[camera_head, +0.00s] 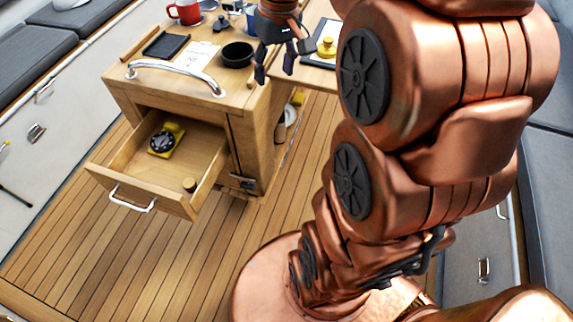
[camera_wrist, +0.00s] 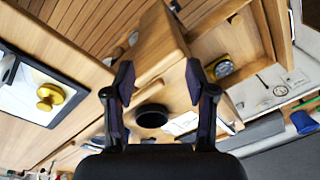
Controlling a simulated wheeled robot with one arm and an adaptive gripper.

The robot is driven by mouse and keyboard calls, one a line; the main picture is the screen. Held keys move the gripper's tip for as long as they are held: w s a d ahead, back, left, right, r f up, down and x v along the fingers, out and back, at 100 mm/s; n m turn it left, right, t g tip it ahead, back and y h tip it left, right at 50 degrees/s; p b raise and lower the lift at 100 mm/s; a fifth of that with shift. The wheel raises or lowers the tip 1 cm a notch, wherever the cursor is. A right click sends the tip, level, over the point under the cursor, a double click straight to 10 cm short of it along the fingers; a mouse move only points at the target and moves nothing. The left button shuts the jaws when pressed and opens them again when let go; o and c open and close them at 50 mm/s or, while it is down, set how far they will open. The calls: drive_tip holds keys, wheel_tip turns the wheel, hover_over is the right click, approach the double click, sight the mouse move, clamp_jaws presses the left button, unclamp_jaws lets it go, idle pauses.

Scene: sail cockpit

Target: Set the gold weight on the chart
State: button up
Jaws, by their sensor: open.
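The gold weight (camera_head: 327,47), a round knobbed piece, stands upright on a white sheet with a dark border, the likely chart (camera_head: 318,60), on the table leaf at the right. In the wrist view the gold weight (camera_wrist: 49,97) sits on the white, dark-edged sheet (camera_wrist: 20,95) at the left. My gripper (camera_head: 279,66) is open and empty, fingers pointing down, left of the weight and apart from it. In the wrist view my gripper (camera_wrist: 159,80) has its two dark fingers spread with nothing between them.
A black bowl (camera_head: 237,54) stands close left of my gripper. A red mug (camera_head: 186,12), dark tray (camera_head: 166,46) and white paper (camera_head: 190,57) lie on the cabinet top, behind a metal rail (camera_head: 178,68). The open drawer (camera_head: 150,186) holds a yellow-black instrument (camera_head: 166,139) and small cylinder (camera_head: 189,184).

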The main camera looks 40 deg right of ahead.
drive_tip(key=s+a+f+g, duration=0.1)
drive_tip(key=s+a+f, duration=0.3)
drive_tip(key=s, duration=0.6)
drive_tip(key=s+a+f+g, duration=0.1)
drive_tip(key=s+a+f, duration=0.4)
drive_tip(key=s+a, duration=0.3)
drive_tip(key=shift+s+n+g+h, duration=0.3)
drive_tip(key=shift+s+n, duration=0.1)
drive_tip(key=shift+s, duration=0.7)
drive_tip(key=shift+a, duration=0.1)
drive_tip(key=shift+c, duration=0.3)
